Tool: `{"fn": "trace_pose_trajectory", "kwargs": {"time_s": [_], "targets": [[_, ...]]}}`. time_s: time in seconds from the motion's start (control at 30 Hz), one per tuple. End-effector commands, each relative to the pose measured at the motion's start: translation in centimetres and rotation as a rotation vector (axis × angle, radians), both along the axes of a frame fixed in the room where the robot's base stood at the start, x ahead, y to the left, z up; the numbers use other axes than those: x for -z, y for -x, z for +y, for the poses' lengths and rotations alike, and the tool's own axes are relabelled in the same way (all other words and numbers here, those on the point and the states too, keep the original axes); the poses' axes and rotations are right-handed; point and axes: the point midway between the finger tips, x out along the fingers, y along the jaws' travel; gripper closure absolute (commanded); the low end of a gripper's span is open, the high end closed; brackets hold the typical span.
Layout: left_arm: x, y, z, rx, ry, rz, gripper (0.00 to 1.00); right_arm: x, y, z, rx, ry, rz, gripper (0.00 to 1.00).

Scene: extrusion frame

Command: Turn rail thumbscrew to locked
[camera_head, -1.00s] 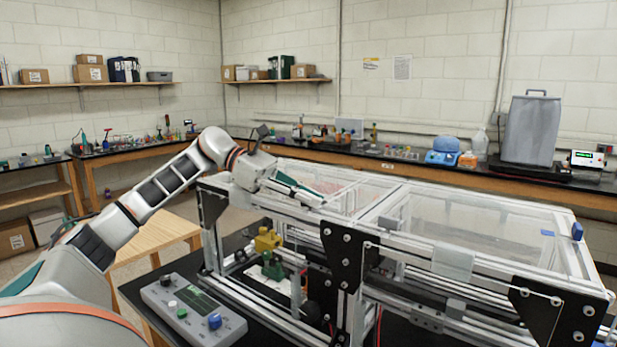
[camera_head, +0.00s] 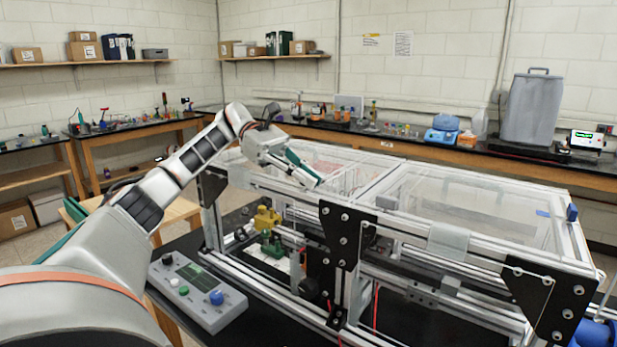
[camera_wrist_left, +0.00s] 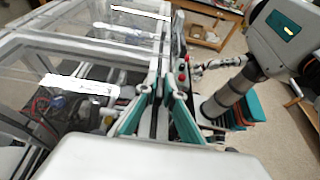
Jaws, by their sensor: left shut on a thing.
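My left gripper (camera_head: 312,181) reaches over the front top rail (camera_head: 270,187) of the extrusion frame from the left, with its fingers tilted down. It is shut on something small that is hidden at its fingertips. In the left wrist view my left gripper (camera_wrist_left: 164,88) shows two teal fingers, one on each side of a dark strip by the rail. I cannot make out the rail thumbscrew or its lock position in either view. My right gripper is not in view.
Clear panels (camera_head: 465,205) cover the frame's top. A black corner plate (camera_head: 342,238) stands right of my gripper. A grey control box (camera_head: 195,291) with knobs sits left of the frame, near a yellow block (camera_head: 267,217). A blue object (camera_head: 597,334) shows at the lower right edge.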

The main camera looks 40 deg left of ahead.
Motion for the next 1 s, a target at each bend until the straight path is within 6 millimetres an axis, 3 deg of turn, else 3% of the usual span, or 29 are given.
{"fn": "trace_pose_trajectory", "kwargs": {"time_s": [0.27,0.3,0.33,0.77,1.0], "targets": [[0.2,0.0,0.0,0.0,-0.002,0.005,1.0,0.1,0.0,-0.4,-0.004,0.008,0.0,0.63],[0.2,0.0,0.0,0.0,-0.002,0.005,0.81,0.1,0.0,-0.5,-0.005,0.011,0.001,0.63],[0.2,0.0,0.0,-0.001,-0.002,0.004,0.75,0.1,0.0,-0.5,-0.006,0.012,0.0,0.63],[-0.1,0.0,0.3,-0.001,-0.001,0.003,0.75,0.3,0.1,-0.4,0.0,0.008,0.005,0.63],[-1.3,0.2,2.9,-0.004,-0.001,0.001,0.75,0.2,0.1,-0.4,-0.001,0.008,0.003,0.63]]}}
